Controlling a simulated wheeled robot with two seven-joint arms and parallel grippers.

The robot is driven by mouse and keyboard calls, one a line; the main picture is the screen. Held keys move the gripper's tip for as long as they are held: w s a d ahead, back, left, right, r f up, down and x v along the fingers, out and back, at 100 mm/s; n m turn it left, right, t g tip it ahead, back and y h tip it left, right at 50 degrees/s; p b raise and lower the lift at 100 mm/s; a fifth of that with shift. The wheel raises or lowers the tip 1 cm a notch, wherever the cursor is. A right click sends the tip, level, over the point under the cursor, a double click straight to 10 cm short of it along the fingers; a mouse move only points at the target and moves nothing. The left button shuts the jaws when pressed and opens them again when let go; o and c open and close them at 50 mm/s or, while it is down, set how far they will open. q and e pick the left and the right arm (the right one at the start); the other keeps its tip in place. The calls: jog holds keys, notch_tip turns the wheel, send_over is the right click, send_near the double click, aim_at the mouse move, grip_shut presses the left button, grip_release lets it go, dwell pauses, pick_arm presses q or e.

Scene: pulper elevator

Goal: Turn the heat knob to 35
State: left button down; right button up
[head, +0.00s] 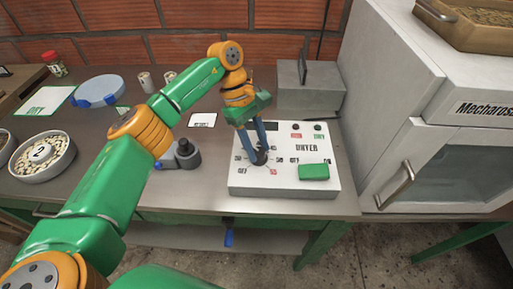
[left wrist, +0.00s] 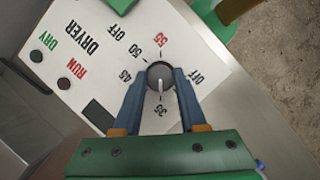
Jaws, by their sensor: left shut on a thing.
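The heat knob (left wrist: 160,77) is a round dark dial on the white dryer panel (head: 245,186). In the left wrist view its pale pointer line points down at the printed 35 (left wrist: 160,112). Other marks around it read 45, 55 and OFF. My left gripper (head: 261,156) reaches down onto the panel, and its two blue fingers stand on either side of the knob, shut on it. The fingers also show in the left wrist view (left wrist: 161,84). In the head view the fingers partly hide the knob. My right gripper is not in view.
A green block (head: 314,172) lies on the panel right of the knob. A grey box (head: 308,90) stands behind the panel. The large white machine (head: 400,75) is to the right. A grey clamp-like object (head: 180,157) and a bowl (head: 42,158) are on the left.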

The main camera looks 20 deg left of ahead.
pick_arm(q)
jog(key=shift+m, duration=0.5)
jog(key=shift+c, duration=2.3)
grip_release()
jog(key=v, duration=0.2)
jog(key=shift+w+r+b, duration=0.15)
jog(key=shift+r+b, duration=0.15)
jog(key=shift+b, duration=0.1)
jog(key=p+v, duration=0.2)
jog(key=v, duration=0.2)
jog(key=shift+a+r, duration=0.15)
jog(key=shift+r, duration=0.15)
jog(key=shift+w, duration=0.1)
